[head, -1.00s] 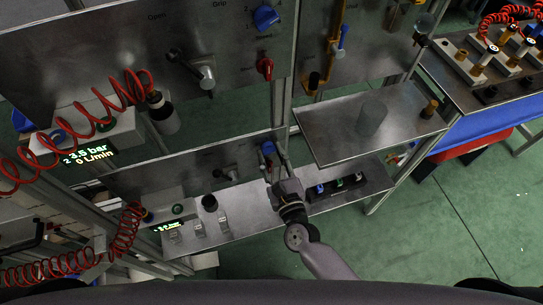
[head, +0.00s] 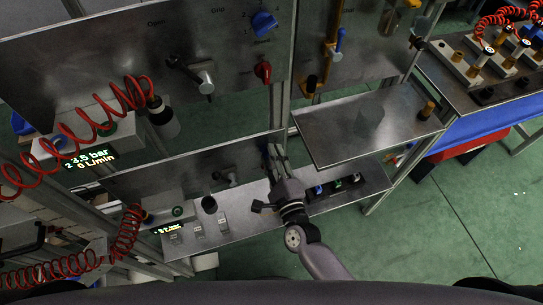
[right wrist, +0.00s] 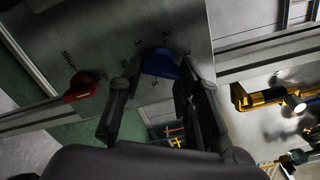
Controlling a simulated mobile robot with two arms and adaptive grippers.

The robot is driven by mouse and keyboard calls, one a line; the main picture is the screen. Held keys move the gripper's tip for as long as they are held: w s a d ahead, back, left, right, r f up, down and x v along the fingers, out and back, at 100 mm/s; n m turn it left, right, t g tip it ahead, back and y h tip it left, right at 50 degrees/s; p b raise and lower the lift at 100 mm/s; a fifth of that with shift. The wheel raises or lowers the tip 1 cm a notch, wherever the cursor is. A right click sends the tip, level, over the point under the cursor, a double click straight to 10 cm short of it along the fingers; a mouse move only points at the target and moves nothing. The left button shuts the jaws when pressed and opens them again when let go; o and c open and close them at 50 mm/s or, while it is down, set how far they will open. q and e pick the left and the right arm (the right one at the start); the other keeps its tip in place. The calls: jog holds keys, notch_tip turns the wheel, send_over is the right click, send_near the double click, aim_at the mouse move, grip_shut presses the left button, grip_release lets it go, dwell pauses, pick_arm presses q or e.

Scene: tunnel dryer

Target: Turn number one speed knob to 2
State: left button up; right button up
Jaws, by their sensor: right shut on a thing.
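A blue knob (right wrist: 160,62) with printed numbers around it is on a metal panel in the right wrist view. My right gripper (right wrist: 160,78) is shut on this knob, one dark finger on each side. In the head view my right gripper (head: 275,150) reaches to the right end of the lower panel (head: 190,170), where its fingers mostly hide the knob. The knob's exact setting is hard to read. A second blue knob (head: 264,22) is on the upper panel, clear of the gripper. My left gripper is not in view.
A red knob (right wrist: 80,88) is beside the held knob. Another red knob (head: 262,71) is on the upper panel. A metal shelf (head: 340,140) juts out right of my gripper. Red coiled hoses (head: 80,125) hang at left, near a lit display (head: 88,158).

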jog(key=shift+s+a+r+n+p, duration=0.1)
jog(key=shift+n+p, duration=1)
jog(key=shift+n, duration=3.4)
jog(key=shift+a+r+n+p, duration=0.1)
jog(key=shift+n+p, duration=0.95)
jog(key=shift+n, duration=3.45)
jog(key=o, duration=1.1)
jog(key=shift+o, duration=0.2)
jog(key=v, duration=1.2)
